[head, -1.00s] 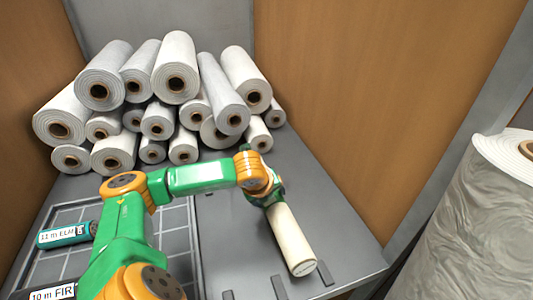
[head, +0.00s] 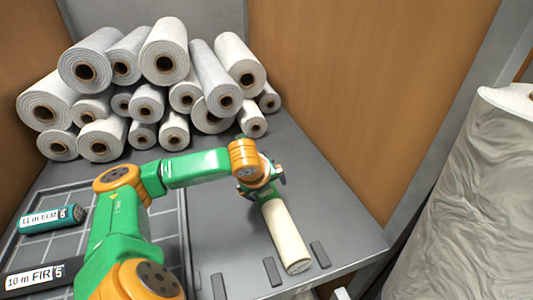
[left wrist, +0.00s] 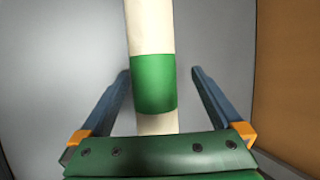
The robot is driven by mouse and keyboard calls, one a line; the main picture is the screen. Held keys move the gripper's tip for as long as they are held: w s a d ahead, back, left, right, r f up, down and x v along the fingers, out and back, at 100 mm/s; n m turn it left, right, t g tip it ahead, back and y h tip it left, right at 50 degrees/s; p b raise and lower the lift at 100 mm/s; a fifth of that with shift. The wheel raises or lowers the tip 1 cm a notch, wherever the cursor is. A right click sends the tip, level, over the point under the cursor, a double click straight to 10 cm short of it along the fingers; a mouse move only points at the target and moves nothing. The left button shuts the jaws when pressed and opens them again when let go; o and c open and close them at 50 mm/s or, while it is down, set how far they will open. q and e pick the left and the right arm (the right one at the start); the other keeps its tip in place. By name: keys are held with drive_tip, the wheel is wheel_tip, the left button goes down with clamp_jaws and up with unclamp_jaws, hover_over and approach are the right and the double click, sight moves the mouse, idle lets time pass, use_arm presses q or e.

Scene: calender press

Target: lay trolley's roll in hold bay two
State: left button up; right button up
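A cream roll (head: 285,235) lies on the grey deck in the head view, its near end between the middle dark block (head: 272,271) and the right one (head: 320,254). In the left wrist view the roll (left wrist: 150,25) has a green band (left wrist: 154,83). My left gripper (head: 262,188) is at the roll's far end. In the left wrist view its fingers (left wrist: 160,72) are spread on both sides of the banded part, with a gap on each side. No bay number is readable. My right gripper is not in view.
A pile of white rolls (head: 165,55) stands at the back. A gridded tray (head: 165,215) at left holds a teal roll (head: 52,219) and a black one (head: 40,277), both labelled. A large wrapped roll (head: 465,190) stands at right. Another dark block (head: 219,286) is at the deck's front.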

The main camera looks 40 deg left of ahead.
use_arm(q)
drive_tip(key=p+v, duration=0.1)
drive_tip(key=v, duration=1.1)
drive_tip(key=shift+r, duration=0.35)
